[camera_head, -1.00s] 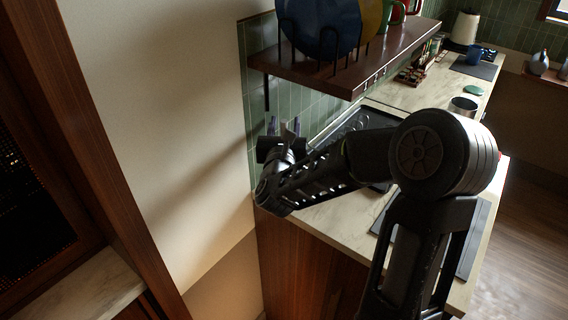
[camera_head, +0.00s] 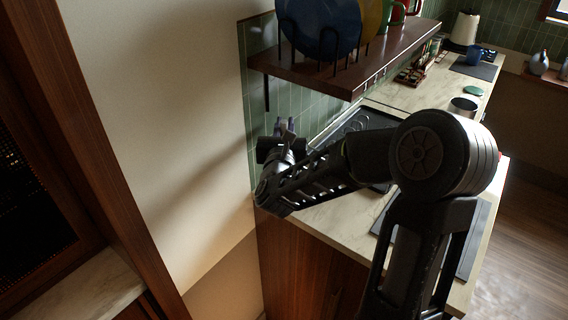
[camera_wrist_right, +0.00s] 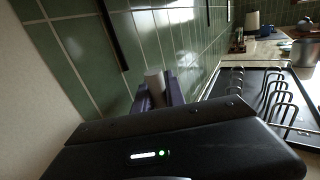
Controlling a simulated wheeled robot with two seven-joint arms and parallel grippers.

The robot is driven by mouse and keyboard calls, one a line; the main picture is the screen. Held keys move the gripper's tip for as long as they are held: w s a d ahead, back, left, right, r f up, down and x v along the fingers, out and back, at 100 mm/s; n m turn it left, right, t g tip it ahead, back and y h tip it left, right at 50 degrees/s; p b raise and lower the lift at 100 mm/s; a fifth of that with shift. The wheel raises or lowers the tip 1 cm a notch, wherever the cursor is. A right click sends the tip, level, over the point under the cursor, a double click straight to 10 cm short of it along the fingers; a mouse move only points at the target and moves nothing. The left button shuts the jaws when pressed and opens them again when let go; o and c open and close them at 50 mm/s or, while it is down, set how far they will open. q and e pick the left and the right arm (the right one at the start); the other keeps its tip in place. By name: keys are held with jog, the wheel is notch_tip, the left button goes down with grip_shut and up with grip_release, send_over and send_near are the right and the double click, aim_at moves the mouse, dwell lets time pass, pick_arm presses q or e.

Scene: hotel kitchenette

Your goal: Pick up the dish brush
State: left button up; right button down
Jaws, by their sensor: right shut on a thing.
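My right gripper (camera_head: 285,125) is at the back left end of the counter, close to the green tiled wall and below the shelf. In the right wrist view its two fingers (camera_wrist_right: 159,95) are shut on a pale, narrow piece, the only part of the dish brush (camera_wrist_right: 154,82) that shows. The rest of the brush is hidden behind the gripper body. In the head view I cannot make the brush out between the fingers. My left gripper is not in view.
A black rack (camera_wrist_right: 262,95) stands on the counter right of the gripper. A dark wooden shelf (camera_head: 345,72) with plates and mugs hangs above. A pot (camera_head: 463,106) stands farther back. The tiled wall (camera_wrist_right: 85,50) is close on the left.

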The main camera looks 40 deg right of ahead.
notch_tip(320, 180, up, 10)
jog(key=b, duration=0.1)
jog(key=shift+b, duration=0.35)
jog(key=shift+f, duration=0.1)
dwell(0.7)
